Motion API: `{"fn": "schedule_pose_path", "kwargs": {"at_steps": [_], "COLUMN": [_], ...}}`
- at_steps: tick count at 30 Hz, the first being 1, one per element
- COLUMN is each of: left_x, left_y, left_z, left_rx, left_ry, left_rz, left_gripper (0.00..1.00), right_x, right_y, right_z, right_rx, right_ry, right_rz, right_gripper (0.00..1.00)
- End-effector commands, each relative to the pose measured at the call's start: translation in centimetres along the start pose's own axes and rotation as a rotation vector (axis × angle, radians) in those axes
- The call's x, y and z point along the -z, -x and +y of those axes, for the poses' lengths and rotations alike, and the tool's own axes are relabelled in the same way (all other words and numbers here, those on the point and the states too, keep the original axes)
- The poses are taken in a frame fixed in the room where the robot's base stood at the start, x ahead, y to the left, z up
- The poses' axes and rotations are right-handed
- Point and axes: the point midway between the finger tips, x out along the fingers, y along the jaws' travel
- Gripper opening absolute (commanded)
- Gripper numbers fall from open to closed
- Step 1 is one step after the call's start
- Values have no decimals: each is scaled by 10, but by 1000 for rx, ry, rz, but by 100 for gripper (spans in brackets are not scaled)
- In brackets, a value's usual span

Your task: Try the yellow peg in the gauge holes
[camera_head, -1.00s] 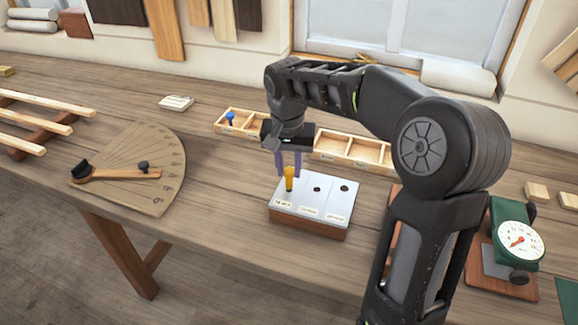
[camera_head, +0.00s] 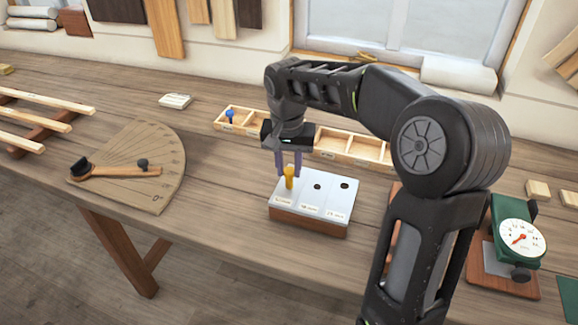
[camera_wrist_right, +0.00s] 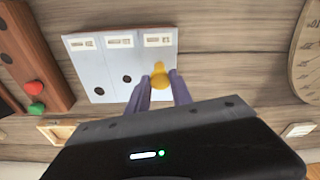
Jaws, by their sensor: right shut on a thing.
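The yellow peg (camera_head: 289,177) is upright between the fingers of my right gripper (camera_head: 288,168), which is shut on it. In the right wrist view the yellow peg (camera_wrist_right: 161,78) shows between the purple fingertips (camera_wrist_right: 160,90). The gauge block (camera_head: 325,207) has a pale top plate on a brown base. Its middle and right holes show dark and empty. The peg stands at the left hole and hides it; I cannot tell how deep it sits. My left gripper is not in view.
A divided wooden tray (camera_head: 340,142) lies behind the gauge, with a blue peg (camera_head: 229,117) in its left part. A dial gauge (camera_head: 520,237) stands at right, a protractor board (camera_head: 140,165) at left. The wrist view shows red (camera_wrist_right: 33,88) and green (camera_wrist_right: 36,108) pegs.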

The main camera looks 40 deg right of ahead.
Motion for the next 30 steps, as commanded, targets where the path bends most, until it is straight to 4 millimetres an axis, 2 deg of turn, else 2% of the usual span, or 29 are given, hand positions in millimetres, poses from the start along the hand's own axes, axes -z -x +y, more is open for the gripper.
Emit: {"fn": "schedule_pose_path", "kwargs": {"at_steps": [14,30], "left_x": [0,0], "left_y": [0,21], "left_z": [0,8], "left_rx": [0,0], "left_ry": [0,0], "left_rz": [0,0], "left_gripper": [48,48], "right_x": [0,4], "right_y": [0,29], "right_z": [0,0], "right_rx": [0,0], "right_ry": [0,0], "right_rz": [0,0], "right_gripper": [0,0]}}
